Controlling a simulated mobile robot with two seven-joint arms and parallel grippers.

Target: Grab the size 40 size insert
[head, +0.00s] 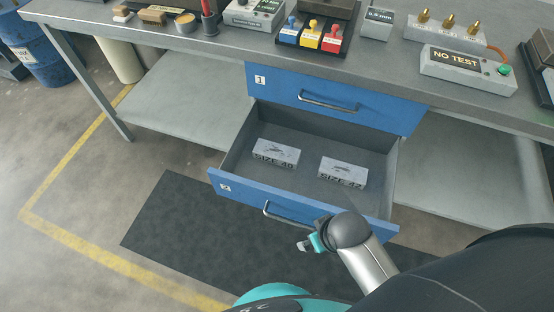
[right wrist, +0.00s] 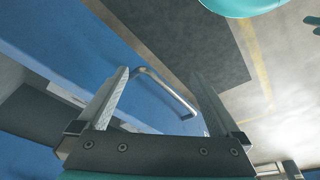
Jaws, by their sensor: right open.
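The size 40 insert (head: 276,152) is a grey block labelled SIZE 40, lying in the left part of the open lower drawer (head: 232,184). The similar size 42 insert (head: 343,171) lies to its right, apart from it. My right gripper (head: 306,244) is in front of the drawer's blue front, outside the drawer. In the right wrist view my right gripper (right wrist: 162,82) is open, and the drawer handle (right wrist: 165,92) shows between its fingers; I cannot tell if they touch it. The handle also shows in the head view (head: 286,216). My left gripper is not clearly in view.
The closed upper drawer (head: 370,108), marked 1, sits above the open one under the grey workbench (head: 200,55). The bench carries a NO TEST box (head: 467,70), coloured switches (head: 310,38) and other items. A dark mat (head: 180,230) lies on the floor.

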